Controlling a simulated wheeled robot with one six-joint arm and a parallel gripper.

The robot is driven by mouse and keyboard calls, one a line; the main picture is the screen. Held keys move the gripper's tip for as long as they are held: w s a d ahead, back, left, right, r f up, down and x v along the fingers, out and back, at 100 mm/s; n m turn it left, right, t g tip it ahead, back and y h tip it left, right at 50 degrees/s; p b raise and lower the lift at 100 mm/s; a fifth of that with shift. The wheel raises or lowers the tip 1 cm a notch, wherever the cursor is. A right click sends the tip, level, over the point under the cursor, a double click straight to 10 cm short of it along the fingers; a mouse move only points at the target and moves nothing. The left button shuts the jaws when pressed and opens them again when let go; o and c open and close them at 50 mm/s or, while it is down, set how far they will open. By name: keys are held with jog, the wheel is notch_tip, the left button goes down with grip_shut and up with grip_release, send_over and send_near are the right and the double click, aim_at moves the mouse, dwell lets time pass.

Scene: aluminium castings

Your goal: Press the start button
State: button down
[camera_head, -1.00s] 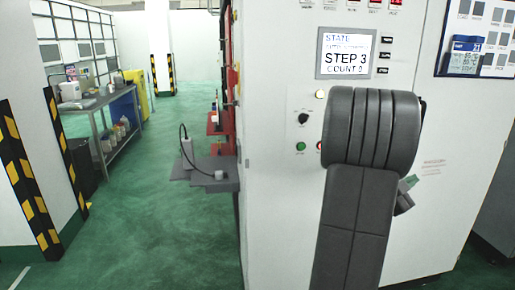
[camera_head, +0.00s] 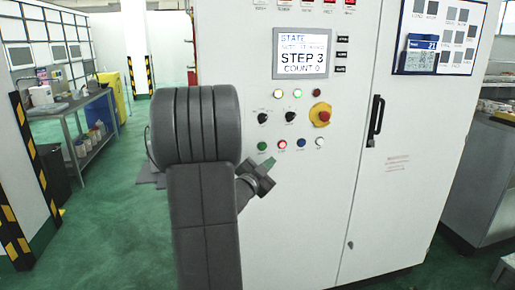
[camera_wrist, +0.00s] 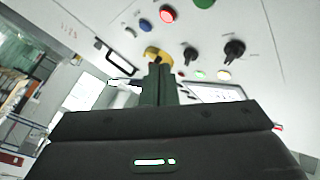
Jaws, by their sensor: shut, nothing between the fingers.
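The control panel (camera_head: 250,215) carries a row of round buttons: green (camera_head: 262,146), lit red (camera_head: 282,144), blue (camera_head: 301,143) and white (camera_head: 319,142). Their labels are too small to read, so I cannot tell which says start. My gripper (camera_head: 270,162) is shut and empty, just below the green and red buttons in the head view. Contact with the panel cannot be told there. In the wrist view the panel is upside down; the green button (camera_wrist: 203,3) and red button (camera_wrist: 167,14) lie beyond the shut fingers (camera_wrist: 160,72), which overlap the yellow emergency stop.
The yellow emergency stop (camera_head: 320,114) with its red knob and two black rotary knobs (camera_head: 263,118) sit above the button row. A screen (camera_head: 302,54) reads STEP 3, COUNT 0. A black door handle (camera_head: 376,120) stands out at right. Green floor (camera_head: 110,240) is open at left.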

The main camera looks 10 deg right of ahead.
aim_at(262, 146)
jog(key=shift+w+a+p, duration=0.15)
jog(key=shift+w+p, duration=1.15)
jog(key=shift+w, duration=3.1)
jog(key=shift+w, duration=0.15)
jog(key=shift+w, duration=0.25)
